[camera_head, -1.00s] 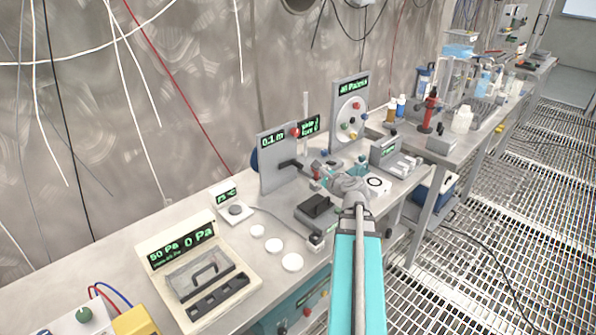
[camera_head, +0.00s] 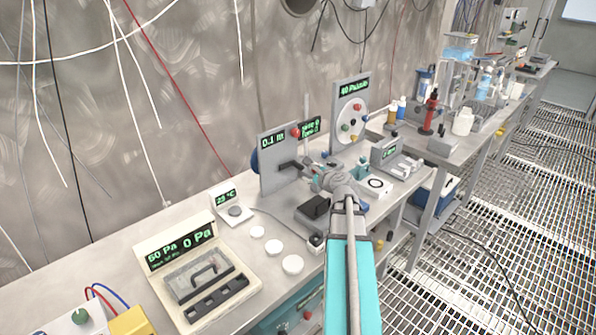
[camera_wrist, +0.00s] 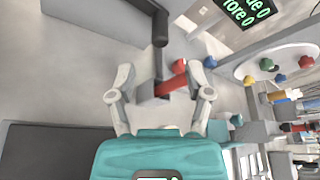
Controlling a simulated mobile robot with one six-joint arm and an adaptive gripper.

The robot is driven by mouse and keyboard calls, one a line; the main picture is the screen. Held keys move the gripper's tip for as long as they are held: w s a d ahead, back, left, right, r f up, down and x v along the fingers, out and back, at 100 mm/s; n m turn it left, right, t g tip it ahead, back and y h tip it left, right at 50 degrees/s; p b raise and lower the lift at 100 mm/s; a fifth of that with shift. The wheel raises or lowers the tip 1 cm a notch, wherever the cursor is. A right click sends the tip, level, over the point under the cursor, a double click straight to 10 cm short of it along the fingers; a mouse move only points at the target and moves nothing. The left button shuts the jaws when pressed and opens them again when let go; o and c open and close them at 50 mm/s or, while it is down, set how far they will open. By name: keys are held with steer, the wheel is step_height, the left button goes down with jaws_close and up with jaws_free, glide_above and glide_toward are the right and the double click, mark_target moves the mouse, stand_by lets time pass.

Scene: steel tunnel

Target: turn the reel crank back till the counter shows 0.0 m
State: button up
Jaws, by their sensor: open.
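The reel's grey panel (camera_head: 278,178) stands upright on the bench, and its counter (camera_head: 273,141) reads 0.1 m. A dark crank (camera_head: 288,165) sticks out from the panel's front; in the wrist view its dark arm (camera_wrist: 160,30) shows at the top middle. My gripper (camera_head: 318,170) is just right of the crank's end. In the wrist view my gripper (camera_wrist: 163,82) is open, its fingers spread on either side of a grey piece and a red piece (camera_wrist: 174,84). Whether the fingers touch either piece I cannot tell. The crank's grip end is not clear in the head view.
A dark block (camera_head: 314,207) stands under my gripper. Right of the crank are a panel with a round disc of coloured knobs (camera_head: 352,118) and a small display box (camera_head: 386,151). A pressure box (camera_head: 198,270) and white discs (camera_head: 292,264) lie at the front left.

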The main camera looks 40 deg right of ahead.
mark_target(302, 168)
steer(key=b+x, duration=0.2)
steer(key=x, duration=0.6)
steer(key=shift+w+f, duration=0.1)
steer(key=shift+w, duration=0.15)
